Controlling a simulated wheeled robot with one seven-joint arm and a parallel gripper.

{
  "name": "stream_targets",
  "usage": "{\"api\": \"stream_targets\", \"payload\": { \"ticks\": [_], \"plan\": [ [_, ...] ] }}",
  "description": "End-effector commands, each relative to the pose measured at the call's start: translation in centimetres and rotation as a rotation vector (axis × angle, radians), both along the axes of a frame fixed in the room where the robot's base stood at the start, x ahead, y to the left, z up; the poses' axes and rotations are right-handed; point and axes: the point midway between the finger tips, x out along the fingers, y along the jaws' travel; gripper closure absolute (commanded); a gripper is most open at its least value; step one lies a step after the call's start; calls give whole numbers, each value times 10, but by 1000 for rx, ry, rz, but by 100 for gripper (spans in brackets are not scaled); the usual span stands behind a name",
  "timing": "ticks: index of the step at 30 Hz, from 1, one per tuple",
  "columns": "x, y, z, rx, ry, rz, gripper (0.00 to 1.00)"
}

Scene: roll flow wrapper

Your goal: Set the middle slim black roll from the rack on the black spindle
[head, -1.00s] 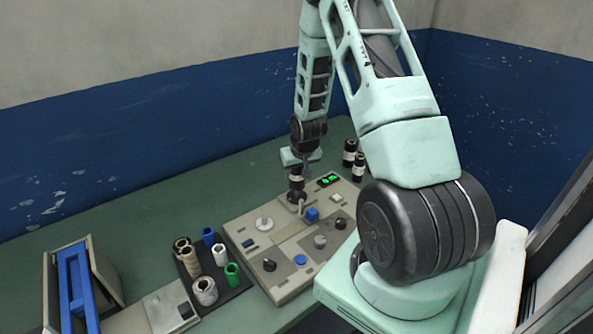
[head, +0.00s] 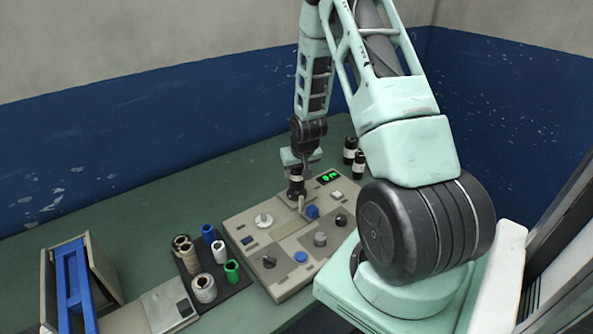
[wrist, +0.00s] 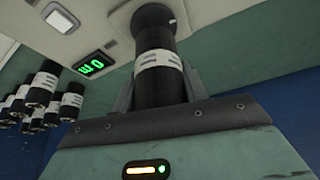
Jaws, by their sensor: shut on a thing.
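My gripper (wrist: 160,85) is shut on a slim black roll (wrist: 157,102) with a white label band, one finger on each side of it. In the head view, my gripper (head: 298,168) holds this roll (head: 296,187) upright over the back part of the grey control panel (head: 245,222). The roll's far end meets a dark round disc (wrist: 152,20) on the panel in the wrist view. The black spindle is not clearly seen apart from the roll, and I cannot tell whether the roll is fully seated. Several similar black rolls (wrist: 72,102) stand at the left of the wrist view.
A dark tray (head: 236,286) of coloured rolls stands left of the panel. A blue-framed box (head: 75,285) is farther left.

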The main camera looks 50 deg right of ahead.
Motion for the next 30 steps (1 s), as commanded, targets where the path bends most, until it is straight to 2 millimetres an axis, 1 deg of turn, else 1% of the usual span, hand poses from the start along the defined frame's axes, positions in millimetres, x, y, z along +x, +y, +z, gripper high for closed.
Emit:
{"api": "stream_targets", "payload": {
  "ticks": [19, 30],
  "plan": [
    [0, 0, -19, 0, 0, 0, 84],
    [0, 0, -20, 0, -1, 0, 84]
  ]
}}
